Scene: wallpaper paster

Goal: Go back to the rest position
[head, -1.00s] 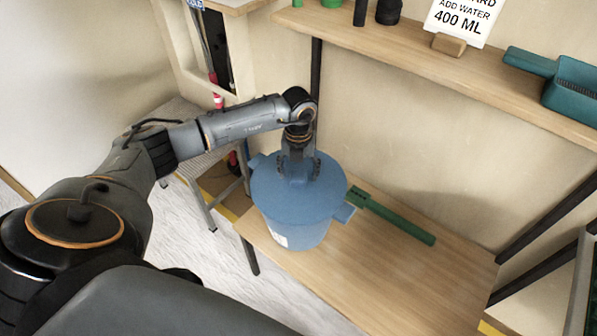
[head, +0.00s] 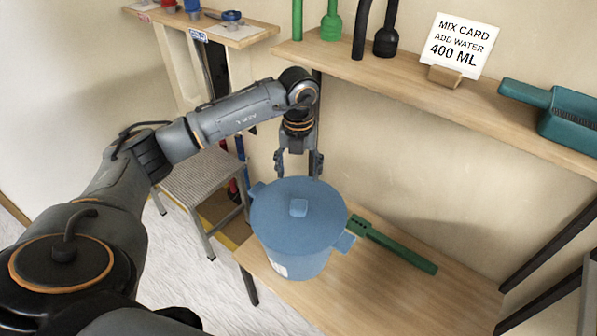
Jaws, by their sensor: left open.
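My left gripper (head: 298,166) is open and empty in the head view. It points down just behind and above the blue lidded bucket (head: 292,245). The bucket stands upright at the left end of the wooden table (head: 400,290). My left arm reaches in from the left, bent down at the wrist. My right gripper is not in view.
A green slotted tool (head: 395,246) lies on the table right of the bucket. The shelf (head: 420,85) above holds a mix card (head: 462,45), a teal scoop (head: 570,115) and green and black tools. A grey step stool (head: 203,185) stands left. The table's front right is clear.

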